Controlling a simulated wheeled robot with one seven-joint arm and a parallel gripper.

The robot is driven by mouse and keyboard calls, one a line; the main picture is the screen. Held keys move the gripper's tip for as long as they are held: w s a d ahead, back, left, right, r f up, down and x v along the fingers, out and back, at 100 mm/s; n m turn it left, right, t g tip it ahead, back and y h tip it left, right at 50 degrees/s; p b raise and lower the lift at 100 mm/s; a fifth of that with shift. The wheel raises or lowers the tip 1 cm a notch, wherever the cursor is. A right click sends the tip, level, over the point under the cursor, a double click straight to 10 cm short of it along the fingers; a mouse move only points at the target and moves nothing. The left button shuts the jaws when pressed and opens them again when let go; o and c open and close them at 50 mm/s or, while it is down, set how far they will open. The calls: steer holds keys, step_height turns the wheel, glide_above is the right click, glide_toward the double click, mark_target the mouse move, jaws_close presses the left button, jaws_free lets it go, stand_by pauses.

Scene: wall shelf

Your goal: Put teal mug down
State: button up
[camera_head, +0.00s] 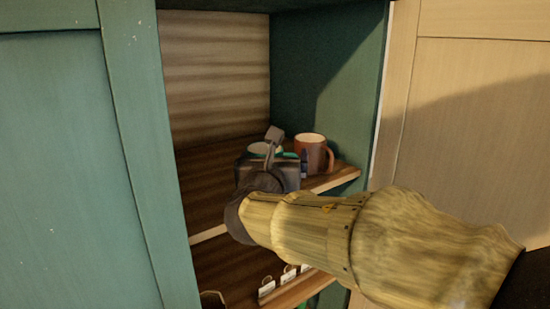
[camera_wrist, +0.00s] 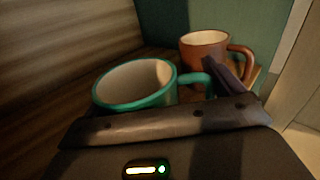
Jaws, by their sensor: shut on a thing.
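The teal mug (camera_wrist: 135,84) is upright, with a pale inside, and fills the middle of the wrist view. Its handle points right, towards the dark finger (camera_wrist: 226,78) of my gripper. In the head view only part of the teal mug (camera_head: 263,148) shows behind my gripper (camera_head: 275,150), above the upper shelf board (camera_head: 210,165). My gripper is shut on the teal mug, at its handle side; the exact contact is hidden. I cannot tell whether the mug's base touches the shelf, as the gripper body covers it.
A brown mug (camera_head: 312,152) stands just right of the teal mug, near the green side wall (camera_head: 335,80); it also shows in the wrist view (camera_wrist: 208,50). The shelf's left part is clear. Small tagged items (camera_head: 288,275) sit on the lower shelf.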

steer(key=shift+f, duration=0.25)
steer(key=shift+s, duration=0.1)
steer(key=shift+f, duration=0.1)
steer(key=o, duration=0.8)
steer(key=shift+c, duration=0.2)
steer(key=s+a+b, duration=0.2)
steer(key=s+b, duration=0.2)
steer(key=s, duration=0.7)
steer(key=shift+s, duration=0.4)
